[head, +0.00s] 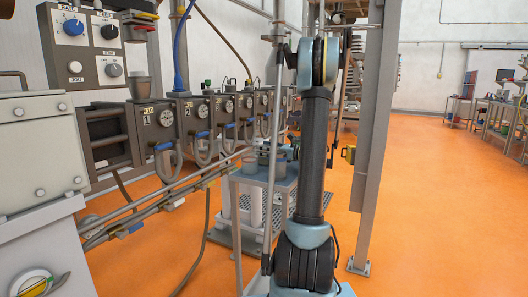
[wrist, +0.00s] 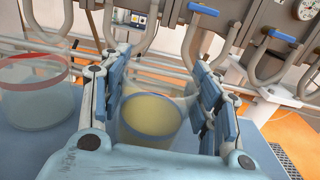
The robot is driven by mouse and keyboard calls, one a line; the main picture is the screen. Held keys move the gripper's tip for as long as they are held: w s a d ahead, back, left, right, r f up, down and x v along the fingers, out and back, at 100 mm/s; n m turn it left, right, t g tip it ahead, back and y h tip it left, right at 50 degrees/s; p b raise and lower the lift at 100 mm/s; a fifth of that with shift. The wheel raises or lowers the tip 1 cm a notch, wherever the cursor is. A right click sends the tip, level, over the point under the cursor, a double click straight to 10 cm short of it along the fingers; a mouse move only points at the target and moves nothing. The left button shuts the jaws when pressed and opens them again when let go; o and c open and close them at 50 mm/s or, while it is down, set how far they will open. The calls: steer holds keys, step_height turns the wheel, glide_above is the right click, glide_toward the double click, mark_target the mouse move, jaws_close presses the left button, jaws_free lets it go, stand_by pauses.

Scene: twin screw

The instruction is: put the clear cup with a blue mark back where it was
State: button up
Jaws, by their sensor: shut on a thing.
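The clear cup with a blue mark (wrist: 150,112) is between the fingers of my gripper (wrist: 160,82) in the wrist view. In the head view my arm hides most of the gripper, and the cup cannot be made out clearly.
A clear cup with a red band (wrist: 35,92) stands left of my gripper. Pipes and blue-handled valves (wrist: 205,10) run close behind the table. In the head view, the small table (head: 272,181) stands beside the machine row, with a grey post (head: 374,130) to the right and open orange floor beyond.

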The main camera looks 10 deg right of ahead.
steer(key=shift+f, duration=0.1)
steer(key=o, duration=1.2)
steer(key=shift+o, duration=0.2)
steer(key=v, duration=1.2)
